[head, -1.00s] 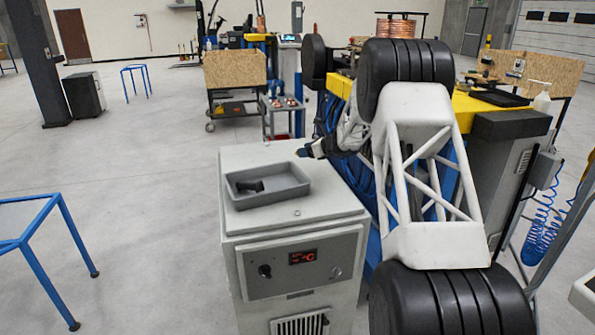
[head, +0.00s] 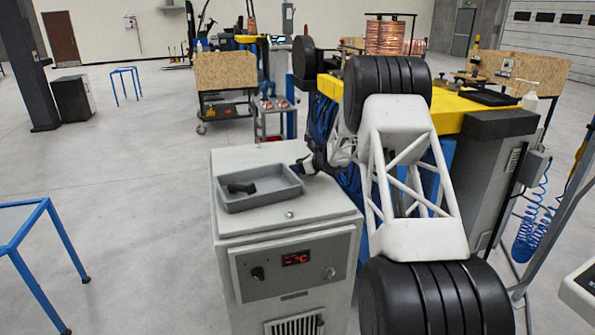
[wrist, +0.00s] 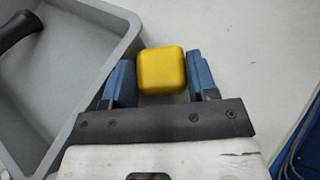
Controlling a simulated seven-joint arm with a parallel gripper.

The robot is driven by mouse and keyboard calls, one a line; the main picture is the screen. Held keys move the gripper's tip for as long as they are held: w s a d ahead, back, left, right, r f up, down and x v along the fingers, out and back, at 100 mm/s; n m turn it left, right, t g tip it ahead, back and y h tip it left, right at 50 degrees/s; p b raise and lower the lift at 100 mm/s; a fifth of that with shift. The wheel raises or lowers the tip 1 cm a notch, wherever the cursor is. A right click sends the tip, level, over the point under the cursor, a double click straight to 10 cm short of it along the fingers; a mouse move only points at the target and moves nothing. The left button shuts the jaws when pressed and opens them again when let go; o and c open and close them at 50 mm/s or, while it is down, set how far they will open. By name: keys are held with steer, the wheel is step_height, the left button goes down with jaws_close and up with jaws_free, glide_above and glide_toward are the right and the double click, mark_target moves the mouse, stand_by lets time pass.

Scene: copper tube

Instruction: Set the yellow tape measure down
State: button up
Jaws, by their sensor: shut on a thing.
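The yellow tape measure (wrist: 161,71) sits between the two blue fingers of my gripper (wrist: 160,80) in the wrist view. My gripper is shut on it. A pale grey surface, the cabinet top (wrist: 230,25), lies behind it, to the right of the grey tray. In the head view my gripper (head: 306,166) is at the tray's right end, by the cabinet's far right corner. I cannot make out the tape measure there. I cannot tell whether it touches the cabinet top.
The grey tray (head: 258,201) stands on the cabinet (head: 285,226) and holds a black-handled object (head: 241,188). The tray wall (wrist: 95,84) is close to my left finger in the wrist view. The cabinet top in front of the tray is clear. Blue hoses (head: 329,135) hang beyond the cabinet.

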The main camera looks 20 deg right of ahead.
steer(key=shift+f, duration=0.85)
steer(key=shift+f, duration=0.1)
steer(key=o, duration=0.7)
steer(key=v, duration=1.2)
